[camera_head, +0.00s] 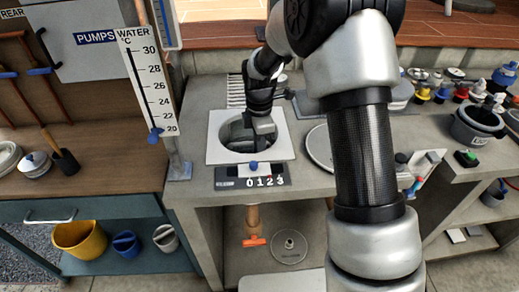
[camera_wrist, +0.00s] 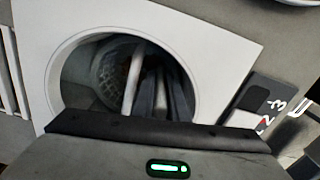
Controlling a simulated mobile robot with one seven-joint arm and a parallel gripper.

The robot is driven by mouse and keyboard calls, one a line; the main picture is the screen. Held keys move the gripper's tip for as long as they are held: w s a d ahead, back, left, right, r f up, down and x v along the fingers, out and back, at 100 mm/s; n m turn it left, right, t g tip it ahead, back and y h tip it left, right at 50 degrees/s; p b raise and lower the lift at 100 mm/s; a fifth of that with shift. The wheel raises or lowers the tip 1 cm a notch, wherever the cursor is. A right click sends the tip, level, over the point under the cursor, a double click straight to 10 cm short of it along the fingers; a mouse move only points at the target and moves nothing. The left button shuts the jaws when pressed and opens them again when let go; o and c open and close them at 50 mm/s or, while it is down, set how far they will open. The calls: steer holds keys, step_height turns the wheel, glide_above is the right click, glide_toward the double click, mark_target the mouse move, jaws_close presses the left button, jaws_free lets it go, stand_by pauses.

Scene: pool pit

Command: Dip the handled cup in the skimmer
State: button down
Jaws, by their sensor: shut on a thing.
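The skimmer (camera_head: 219,151) is a square white plate with a round dark opening, set in the grey counter. It also shows in the wrist view (camera_wrist: 222,42). My gripper (camera_head: 263,128) reaches down over the right part of the opening. In the wrist view my dark fingers (camera_wrist: 162,92) are inside the opening, close together. A pale upright bar (camera_wrist: 132,80) beside the fingers looks like part of the handled cup; the rest of the cup is hidden. A grey meshed surface (camera_wrist: 109,72) shows at the left inside the opening; I cannot tell whether it touches the cup.
A number counter (camera_head: 253,178) sits at the skimmer's front edge. A white thermometer board (camera_head: 141,85) stands to the left. A round grey lid (camera_head: 318,150) lies to the right, partly behind my arm. Bottles and pots crowd the far right.

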steer(key=shift+r+p, duration=5.9)
steer(key=shift+r, duration=2.3)
step_height(320, 180, up, 7)
steer(key=p, duration=0.4)
steer(key=s+d+f+m, duration=0.2)
steer(key=s+d+m, duration=0.2)
steer(key=m, duration=0.6)
steer(key=s+d+f+m+p, duration=0.1)
steer(key=s+d+f+m, duration=0.2)
steer(key=m, duration=0.6)
steer(key=shift+s+d+f+m, duration=0.3)
steer(key=shift+s+d+m, duration=0.1)
steer(key=shift+s+d, duration=0.4)
